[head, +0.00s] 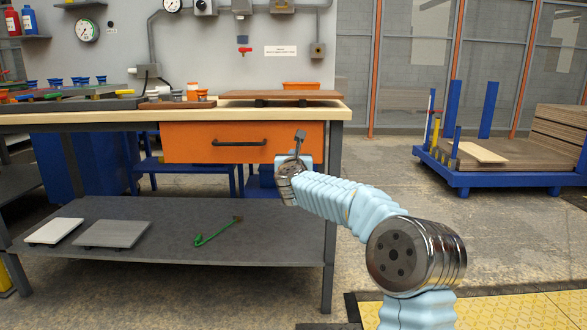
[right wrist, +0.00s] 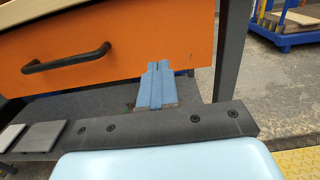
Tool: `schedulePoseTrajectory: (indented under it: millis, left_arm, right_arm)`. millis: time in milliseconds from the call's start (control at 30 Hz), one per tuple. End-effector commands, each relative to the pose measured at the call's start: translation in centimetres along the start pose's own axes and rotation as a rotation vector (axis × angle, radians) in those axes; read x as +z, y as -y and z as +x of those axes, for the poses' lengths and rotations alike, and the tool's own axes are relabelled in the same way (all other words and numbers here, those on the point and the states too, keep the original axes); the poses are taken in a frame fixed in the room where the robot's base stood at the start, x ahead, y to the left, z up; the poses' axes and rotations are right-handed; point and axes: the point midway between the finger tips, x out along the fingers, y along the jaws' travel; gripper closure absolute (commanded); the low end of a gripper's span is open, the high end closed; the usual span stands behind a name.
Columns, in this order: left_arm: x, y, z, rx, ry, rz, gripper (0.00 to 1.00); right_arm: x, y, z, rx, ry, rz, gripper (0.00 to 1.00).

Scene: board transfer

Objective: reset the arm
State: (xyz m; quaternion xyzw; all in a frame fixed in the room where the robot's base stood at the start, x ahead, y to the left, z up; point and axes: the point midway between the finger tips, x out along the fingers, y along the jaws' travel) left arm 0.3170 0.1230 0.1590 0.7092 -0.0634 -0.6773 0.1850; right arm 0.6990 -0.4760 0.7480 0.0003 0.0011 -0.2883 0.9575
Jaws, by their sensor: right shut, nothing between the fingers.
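My right arm, in a pale blue sleeve, reaches in from the lower right of the head view. My right gripper (head: 299,140) is in front of the right end of the workbench's orange drawer (head: 225,142). In the right wrist view its blue fingers (right wrist: 156,82) are together, with nothing between them. The drawer (right wrist: 125,45) is shut in the head view and stands just beyond the fingers. A wooden board (head: 280,95) lies raised on dark supports on the benchtop. My left gripper is not in view.
The workbench (head: 90,119) carries several tools and small containers at the left. Its lower shelf (head: 170,208) holds two flat plates and a green tool (head: 217,232). A blue cart (head: 515,178) with stacked boards stands at the right. The floor between is clear.

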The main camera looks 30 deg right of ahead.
Motion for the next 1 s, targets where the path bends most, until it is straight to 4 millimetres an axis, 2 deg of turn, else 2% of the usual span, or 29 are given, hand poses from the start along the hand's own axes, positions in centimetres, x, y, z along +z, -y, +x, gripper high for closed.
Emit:
schedulePoseTrajectory:
  millis: [100,300,533,633,667,767,867,900,967,1000]
  left_arm:
    - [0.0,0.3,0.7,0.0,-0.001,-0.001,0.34]
    - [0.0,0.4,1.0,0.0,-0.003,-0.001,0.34]
    - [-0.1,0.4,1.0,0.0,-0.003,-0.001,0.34]
    - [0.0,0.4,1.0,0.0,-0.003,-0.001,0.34]
    - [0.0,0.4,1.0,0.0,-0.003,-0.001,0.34]
    - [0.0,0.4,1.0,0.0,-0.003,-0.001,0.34]
    - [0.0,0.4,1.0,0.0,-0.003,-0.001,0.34]
    - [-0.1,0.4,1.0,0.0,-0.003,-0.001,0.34]
    - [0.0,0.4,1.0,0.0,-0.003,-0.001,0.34]
    - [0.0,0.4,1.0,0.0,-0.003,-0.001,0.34]
  right_arm:
    - [-0.2,0.0,-2.2,0.001,0.0,0.0,1.0]
    - [-0.1,0.0,-4.6,0.0,0.0,0.0,1.0]
    - [-0.2,-0.1,-5.0,0.001,-0.003,-0.004,1.0]
    - [-1.9,-0.9,-4.8,0.022,-0.024,-0.07,1.0]
    - [-3.1,-1.5,-4.8,0.035,-0.038,-0.111,1.0]
    - [-8.6,-4.1,-4.9,0.116,-0.098,-0.33,1.0]
    - [-16.4,-7.3,-6.1,0.251,-0.164,-0.632,1.0]
    - [-19.7,-8.5,-6.9,0.319,-0.185,-0.76,1.0]
    - [-24.5,-10.1,-8.6,0.426,-0.206,-0.942,1.0]
    - [-27.7,-11.0,-10.0,0.505,-0.214,-1.062,1.0]
